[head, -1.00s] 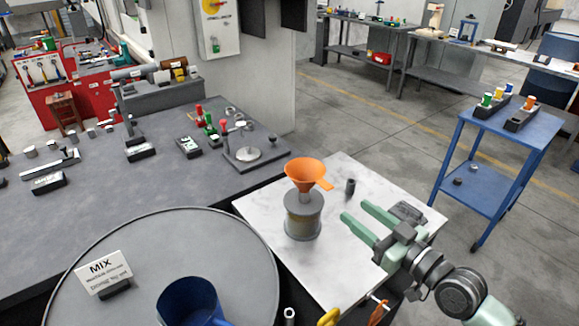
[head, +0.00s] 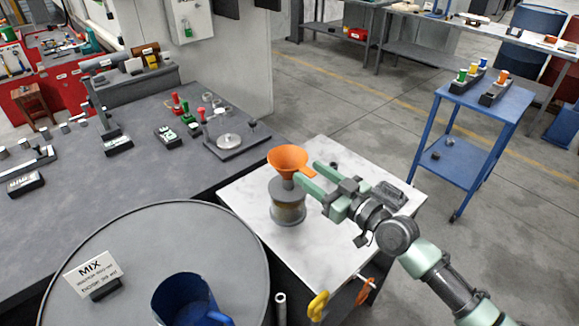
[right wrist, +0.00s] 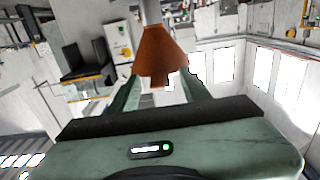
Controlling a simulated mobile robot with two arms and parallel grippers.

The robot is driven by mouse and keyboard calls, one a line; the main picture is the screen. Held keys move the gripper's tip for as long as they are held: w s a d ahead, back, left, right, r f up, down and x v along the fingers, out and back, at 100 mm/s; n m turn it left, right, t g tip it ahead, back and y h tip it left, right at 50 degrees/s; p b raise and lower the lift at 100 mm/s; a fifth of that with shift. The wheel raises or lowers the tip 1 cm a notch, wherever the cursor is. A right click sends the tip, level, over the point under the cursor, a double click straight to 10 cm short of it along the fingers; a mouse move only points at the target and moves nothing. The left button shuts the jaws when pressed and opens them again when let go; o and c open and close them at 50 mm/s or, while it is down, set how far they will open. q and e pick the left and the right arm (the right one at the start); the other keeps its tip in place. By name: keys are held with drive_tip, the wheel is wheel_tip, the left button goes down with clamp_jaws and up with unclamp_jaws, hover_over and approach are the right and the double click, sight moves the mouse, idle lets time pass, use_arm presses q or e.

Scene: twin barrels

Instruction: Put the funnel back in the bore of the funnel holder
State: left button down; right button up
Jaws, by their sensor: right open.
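The orange funnel (head: 288,158) stands upright on top of a grey-capped pot (head: 287,205) on the pale tabletop. Its tab points right, toward my right gripper (head: 307,172). That gripper is open, its two green fingers reaching leftward to the funnel's right side near the tab. In the right wrist view the funnel (right wrist: 162,55) shows between and beyond the finger ends, with no clear grip on it. My left gripper is out of view.
The pale tabletop (head: 245,195) is mostly bare left of the pot. A dark block (head: 390,193) lies near its right side, by my right arm. A large grey barrel (head: 150,245) with a MIX sign (head: 93,275) and a blue vessel (head: 185,300) fills the lower left.

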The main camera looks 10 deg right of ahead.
clamp_jaws()
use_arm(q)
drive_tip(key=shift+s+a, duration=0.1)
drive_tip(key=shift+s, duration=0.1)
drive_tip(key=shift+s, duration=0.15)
use_arm(e)
drive_tip(key=shift+r, duration=0.1)
